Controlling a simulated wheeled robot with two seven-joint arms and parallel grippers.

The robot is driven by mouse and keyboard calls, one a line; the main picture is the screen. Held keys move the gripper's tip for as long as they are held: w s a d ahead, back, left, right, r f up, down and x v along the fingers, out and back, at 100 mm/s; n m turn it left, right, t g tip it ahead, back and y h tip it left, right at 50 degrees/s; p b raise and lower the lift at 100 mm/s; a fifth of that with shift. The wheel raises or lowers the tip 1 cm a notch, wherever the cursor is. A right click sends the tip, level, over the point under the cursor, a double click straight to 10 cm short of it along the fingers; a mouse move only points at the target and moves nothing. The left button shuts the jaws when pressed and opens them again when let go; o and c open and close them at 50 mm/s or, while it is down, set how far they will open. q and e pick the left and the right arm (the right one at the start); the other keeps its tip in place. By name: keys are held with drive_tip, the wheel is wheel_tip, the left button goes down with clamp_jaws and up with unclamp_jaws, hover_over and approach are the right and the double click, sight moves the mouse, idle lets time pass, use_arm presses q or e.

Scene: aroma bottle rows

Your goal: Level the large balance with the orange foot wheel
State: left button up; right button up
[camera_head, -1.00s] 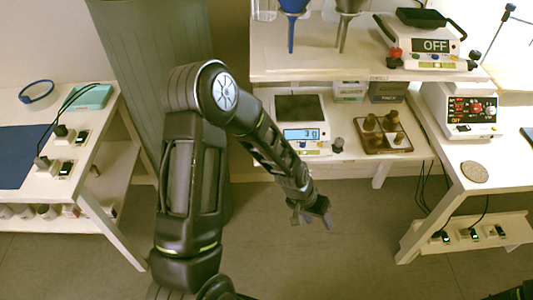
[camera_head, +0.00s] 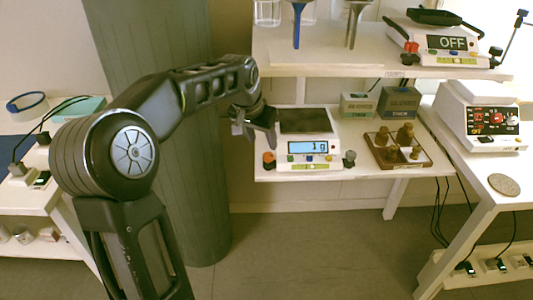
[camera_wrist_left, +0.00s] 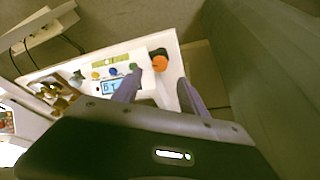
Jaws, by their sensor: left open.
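The large balance (camera_head: 309,145) stands on the middle shelf, with a dark pan and a lit blue display. Its orange foot wheel (camera_head: 269,160) is at its front left corner, and a grey foot wheel (camera_head: 349,158) is at its front right. The orange wheel (camera_wrist_left: 160,63) also shows in the left wrist view, beyond and between the fingertips, with a gap to them. A yellow-green level vial (camera_wrist_left: 110,60) lies along the balance's front. My left gripper (camera_head: 257,136) is open and empty at the balance's left side, above the orange wheel. My right gripper is out of view.
A grey-green column (camera_head: 190,220) stands close left of the shelf.

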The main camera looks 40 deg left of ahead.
sight(268, 155)
use_arm(q)
drive_tip(key=b+x, duration=0.1)
drive_tip(key=x, duration=0.6)
drive_tip(key=shift+w+f, duration=0.1)
drive_tip(key=shift+f, duration=0.2)
drive_tip(key=shift+c, duration=0.5)
clamp_jaws()
